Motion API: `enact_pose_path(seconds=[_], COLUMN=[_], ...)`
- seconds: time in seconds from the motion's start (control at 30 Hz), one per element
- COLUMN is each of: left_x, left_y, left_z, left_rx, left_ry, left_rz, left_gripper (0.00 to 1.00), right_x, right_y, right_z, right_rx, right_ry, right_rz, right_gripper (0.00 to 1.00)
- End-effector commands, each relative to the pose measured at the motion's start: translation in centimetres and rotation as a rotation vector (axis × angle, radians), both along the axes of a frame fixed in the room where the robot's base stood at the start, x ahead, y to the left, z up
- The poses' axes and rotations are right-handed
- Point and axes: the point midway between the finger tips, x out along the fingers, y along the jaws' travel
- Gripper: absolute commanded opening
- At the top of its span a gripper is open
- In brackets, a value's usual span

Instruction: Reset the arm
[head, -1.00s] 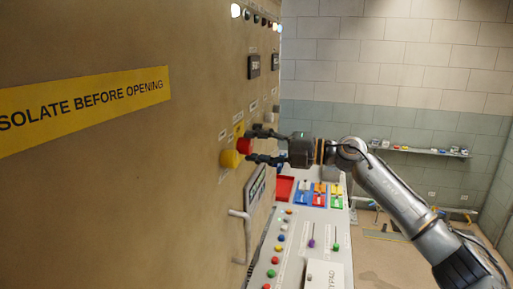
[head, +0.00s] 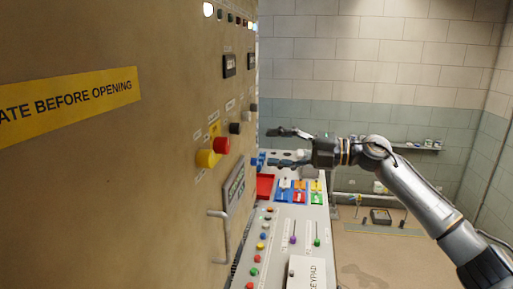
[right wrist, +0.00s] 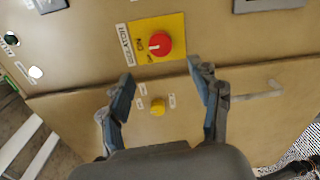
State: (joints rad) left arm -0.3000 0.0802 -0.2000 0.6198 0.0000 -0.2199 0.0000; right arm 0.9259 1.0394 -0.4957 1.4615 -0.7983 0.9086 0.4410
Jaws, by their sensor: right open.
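My right gripper (head: 272,146) is open and empty, held out from the tan cabinet face. It stands to the right of the red knob (head: 222,146) with a clear gap. In the right wrist view the open fingers (right wrist: 161,78) point towards the cabinet, and the red rotary knob (right wrist: 160,44) sits on a yellow plate just beyond them. A yellow button (right wrist: 157,107) shows between the fingers; it also shows in the head view (head: 207,159), beside the red knob. My left gripper is out of view.
A sloped console (head: 305,225) with coloured buttons and levers stands below my right arm. A bar handle (head: 222,235) juts from the cabinet. A yellow warning strip (head: 70,105) is on the cabinet.

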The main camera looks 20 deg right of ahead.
Motion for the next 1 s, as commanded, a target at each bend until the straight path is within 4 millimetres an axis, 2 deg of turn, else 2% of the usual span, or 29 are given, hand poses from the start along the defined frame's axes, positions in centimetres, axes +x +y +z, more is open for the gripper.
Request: enact_pose_path(seconds=[0.2, 0.7, 0.77, 0.83, 1.0], left_x=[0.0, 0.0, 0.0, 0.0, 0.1], left_y=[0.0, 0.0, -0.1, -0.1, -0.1], left_z=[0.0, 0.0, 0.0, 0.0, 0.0], left_rx=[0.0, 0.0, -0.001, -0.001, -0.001], left_ry=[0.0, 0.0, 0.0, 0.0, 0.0], left_rz=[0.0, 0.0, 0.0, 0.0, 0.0], left_gripper=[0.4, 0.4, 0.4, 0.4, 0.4], right_x=[-0.8, -0.8, -0.6, -0.2, 0.9], right_y=[-1.1, -1.0, -0.4, 1.0, 5.8], right_z=[0.0, 0.0, -0.3, -1.1, -4.5], right_rx=[-0.001, 0.003, 0.023, 0.075, 0.347], right_ry=[-0.001, -0.001, -0.001, -0.003, 0.028], right_rz=[0.002, 0.001, 0.0, -0.006, -0.098], right_gripper=[0.63, 0.63, 0.63, 0.63, 0.63])
